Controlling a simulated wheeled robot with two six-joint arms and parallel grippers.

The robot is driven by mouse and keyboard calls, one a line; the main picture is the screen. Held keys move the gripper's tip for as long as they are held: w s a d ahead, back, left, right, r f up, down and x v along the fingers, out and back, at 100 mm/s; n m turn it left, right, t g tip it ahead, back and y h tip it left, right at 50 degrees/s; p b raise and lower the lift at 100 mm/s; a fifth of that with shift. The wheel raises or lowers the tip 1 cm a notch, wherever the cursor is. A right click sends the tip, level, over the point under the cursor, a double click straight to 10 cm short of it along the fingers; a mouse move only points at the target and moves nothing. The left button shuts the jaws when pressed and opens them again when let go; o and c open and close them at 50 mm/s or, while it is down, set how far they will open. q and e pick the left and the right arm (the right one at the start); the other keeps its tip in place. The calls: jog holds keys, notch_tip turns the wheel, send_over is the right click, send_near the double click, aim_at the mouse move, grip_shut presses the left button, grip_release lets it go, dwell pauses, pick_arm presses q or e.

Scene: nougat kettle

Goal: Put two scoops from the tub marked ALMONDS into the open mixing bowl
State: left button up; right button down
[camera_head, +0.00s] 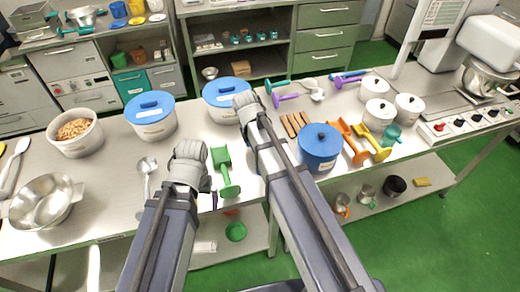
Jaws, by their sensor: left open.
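An open white tub (75,138) full of tan-brown pieces stands at the left. Two white tubs with blue lids stand right of it, one left (152,127) and one right (222,112); I cannot read any labels. An open steel bowl (42,203) sits at the left front. A green scoop (224,170) and a steel spoon-like scoop (146,172) lie on the counter. My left gripper (189,152) is open and appears empty, between those two scoops. My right gripper (245,100) is by the right lidded tub, partly covering it; its jaws are unclear.
A blue pot (320,148), orange scoop (348,140), yellow scoop (374,142) and several white lidded pots (379,114) stand right. Purple, teal and blue utensils lie behind them. A mixer (492,45) stands far right. Counter around the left gripper is mostly clear.

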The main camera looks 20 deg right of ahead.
jog(key=shift+r+p, duration=2.65)
jog(key=shift+r, duration=0.35)
jog(key=shift+f, duration=0.1)
